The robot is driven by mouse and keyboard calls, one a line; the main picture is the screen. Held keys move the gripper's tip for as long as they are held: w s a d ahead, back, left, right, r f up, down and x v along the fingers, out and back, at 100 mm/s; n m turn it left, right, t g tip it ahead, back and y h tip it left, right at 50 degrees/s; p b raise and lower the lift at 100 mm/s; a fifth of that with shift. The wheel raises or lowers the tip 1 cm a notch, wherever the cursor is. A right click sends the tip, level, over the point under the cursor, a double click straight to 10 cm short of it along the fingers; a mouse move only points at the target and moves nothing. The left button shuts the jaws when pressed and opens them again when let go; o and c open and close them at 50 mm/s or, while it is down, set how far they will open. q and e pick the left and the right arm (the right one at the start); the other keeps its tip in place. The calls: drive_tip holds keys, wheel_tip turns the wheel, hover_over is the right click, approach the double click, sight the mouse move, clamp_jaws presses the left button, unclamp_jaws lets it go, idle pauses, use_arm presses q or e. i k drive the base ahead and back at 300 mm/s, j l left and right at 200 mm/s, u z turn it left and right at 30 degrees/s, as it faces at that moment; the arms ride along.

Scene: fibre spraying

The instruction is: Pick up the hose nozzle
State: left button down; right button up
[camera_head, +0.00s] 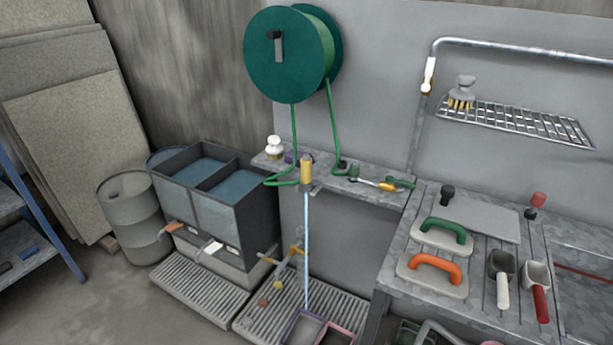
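A green hose (332,115) hangs from a green reel (285,52) on the wall down to a narrow grey shelf. At the shelf's front edge is a yellow nozzle-like piece (306,170) with a grey top, beside a green hose loop (281,182). A thin pale-blue line, which looks like water, runs straight down from it toward the floor grating. Another small yellow-and-orange fitting (385,185) lies on the shelf to the right, next to a green piece. I cannot tell for certain which one is the hose nozzle. Neither of my grippers is in view.
Blue-filled tanks (205,170) and a grey drum (130,215) stand at left. A bench (390,255) at right holds green- and orange-handled floats (440,235) and scoops. A wire rack (515,122) is above. Slatted grates (200,287) cover the floor in front.

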sight(305, 161)
drive_tip(key=i+j, duration=0.3)
drive_tip(key=j, duration=0.15)
drive_tip(key=i+j, duration=0.35)
drive_tip(key=j+u, duration=0.05)
drive_tip(key=j, duration=0.05)
